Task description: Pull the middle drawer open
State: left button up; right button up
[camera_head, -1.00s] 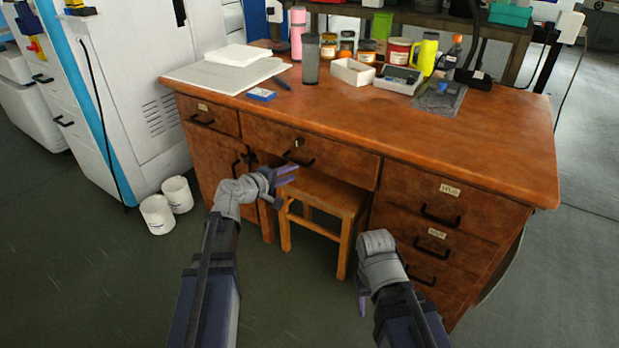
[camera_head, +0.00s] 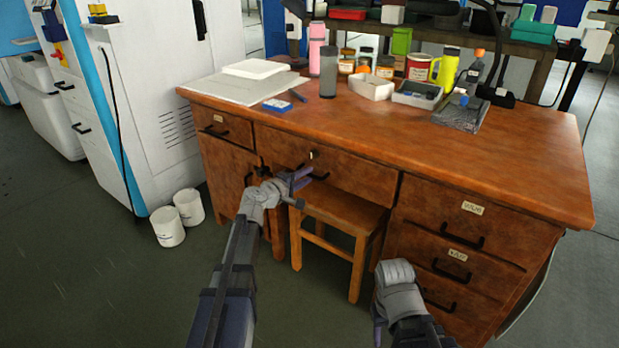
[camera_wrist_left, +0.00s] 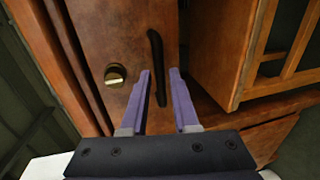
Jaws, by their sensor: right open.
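The middle drawer (camera_head: 350,172) is the wide one under the centre of the wooden desk, and it looks shut. It has a black bar handle (camera_head: 318,176) and a lock above it. My left gripper (camera_head: 298,181) is at this handle. In the left wrist view, my left gripper (camera_wrist_left: 160,72) has its fingers apart, with the black handle (camera_wrist_left: 156,50) lined up between the tips. Contact cannot be told. The round lock (camera_wrist_left: 115,74) is beside the fingers. My right gripper (camera_head: 378,332) is open and empty, low before the right drawers; its fingers are mostly hidden.
A wooden stool (camera_head: 340,210) stands under the middle drawer, close below my left gripper. Drawers with black handles (camera_head: 462,238) are on the right. A cabinet door (camera_head: 228,178) is on the left. Two white buckets (camera_head: 168,227) stand on the floor. Jars and boxes cover the desktop's back.

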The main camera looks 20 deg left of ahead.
pick_arm(q)
jog(key=shift+x, duration=1.1)
grip_shut()
dwell(0.6)
